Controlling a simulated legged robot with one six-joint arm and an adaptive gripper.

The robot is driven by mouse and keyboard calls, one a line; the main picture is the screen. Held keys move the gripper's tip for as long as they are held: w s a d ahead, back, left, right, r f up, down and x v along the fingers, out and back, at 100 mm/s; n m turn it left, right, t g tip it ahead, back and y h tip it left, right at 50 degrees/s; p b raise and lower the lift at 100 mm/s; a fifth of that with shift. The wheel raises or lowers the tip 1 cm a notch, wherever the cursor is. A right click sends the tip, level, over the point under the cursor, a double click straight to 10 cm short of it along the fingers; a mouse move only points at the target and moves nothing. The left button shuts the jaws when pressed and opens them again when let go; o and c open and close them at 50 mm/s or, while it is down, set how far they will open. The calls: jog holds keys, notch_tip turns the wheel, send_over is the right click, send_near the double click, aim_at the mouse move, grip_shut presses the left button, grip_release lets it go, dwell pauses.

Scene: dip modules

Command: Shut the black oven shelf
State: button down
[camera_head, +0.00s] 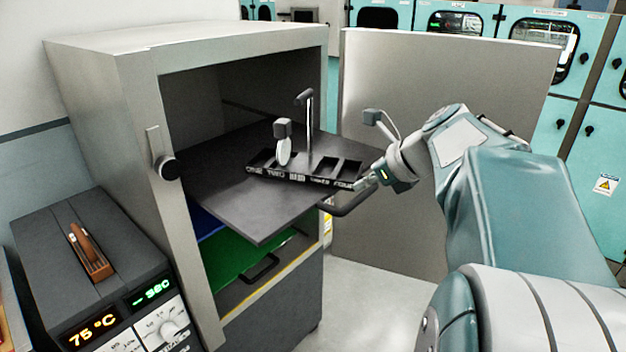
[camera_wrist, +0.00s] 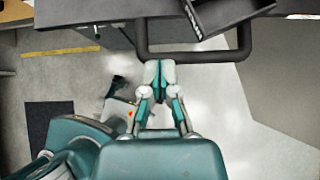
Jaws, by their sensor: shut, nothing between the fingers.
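The black oven shelf (camera_head: 240,210) is slid partway out of the grey oven cabinet, its front corner past the door opening. A dark handle bar (camera_head: 352,204) sticks out from its front edge. The bar also shows across the top of the wrist view (camera_wrist: 195,57). My gripper (camera_head: 362,184) is at the shelf's front, by the handle. In the wrist view my gripper (camera_wrist: 159,66) is shut and empty, with its fingertips close to the handle bar. I cannot tell whether they touch it.
A black compartment tray (camera_head: 305,170) with upright tools stands on the shelf. A green shelf (camera_head: 245,248) and a blue shelf lie below. The oven door (camera_head: 400,120) stands open at the right. A control box (camera_head: 95,265) sits left of the cabinet. The floor in front is clear.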

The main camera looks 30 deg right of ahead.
jog(key=x, duration=0.9)
jog(key=shift+a, duration=0.15)
